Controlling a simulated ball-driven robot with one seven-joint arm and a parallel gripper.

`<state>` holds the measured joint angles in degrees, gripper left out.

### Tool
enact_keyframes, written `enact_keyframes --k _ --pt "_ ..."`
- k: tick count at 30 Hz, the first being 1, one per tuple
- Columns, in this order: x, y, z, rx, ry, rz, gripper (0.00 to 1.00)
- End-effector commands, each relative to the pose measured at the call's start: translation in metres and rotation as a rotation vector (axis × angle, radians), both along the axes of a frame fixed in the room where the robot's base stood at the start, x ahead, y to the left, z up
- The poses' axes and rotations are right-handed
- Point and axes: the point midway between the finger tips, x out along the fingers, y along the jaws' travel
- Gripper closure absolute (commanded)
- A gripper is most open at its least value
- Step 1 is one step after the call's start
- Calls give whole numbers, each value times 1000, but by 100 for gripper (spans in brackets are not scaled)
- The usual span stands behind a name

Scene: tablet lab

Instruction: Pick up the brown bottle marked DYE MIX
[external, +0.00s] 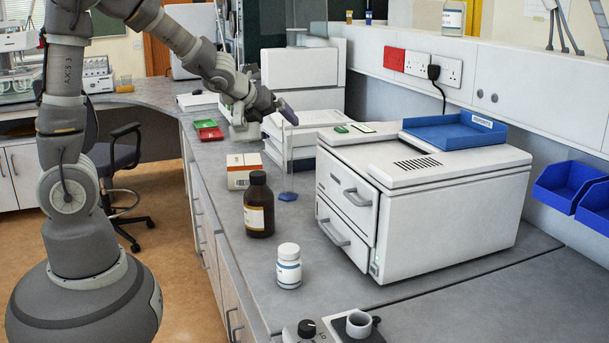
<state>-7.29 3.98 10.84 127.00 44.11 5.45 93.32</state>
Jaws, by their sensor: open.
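A brown bottle (258,205) with a dark cap and a cream label stands upright on the grey bench near its front edge. The writing on its label is too small to read. My gripper (240,132) is open and hangs above the bench beyond the bottle, farther from the camera and apart from it. Its fingers are small and partly unclear in the external view.
A white-and-orange box (247,170) stands just behind the bottle. A thin stand with a blue base (288,197) is to its right. A white jar (289,267) stands nearer the camera. A large white machine (424,205) fills the right side.

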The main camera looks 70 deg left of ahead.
Motion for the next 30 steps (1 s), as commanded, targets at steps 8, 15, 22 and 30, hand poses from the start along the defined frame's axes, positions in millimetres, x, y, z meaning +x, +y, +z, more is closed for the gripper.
enact_keyframes --k 8,15,22,30 --pt "-68 -2 -95 288 354 -522 0" --pt "-63 0 -113 300 364 -550 0" --pt "-45 8 -141 298 365 -546 0" --pt "-29 15 -163 300 362 -544 0"
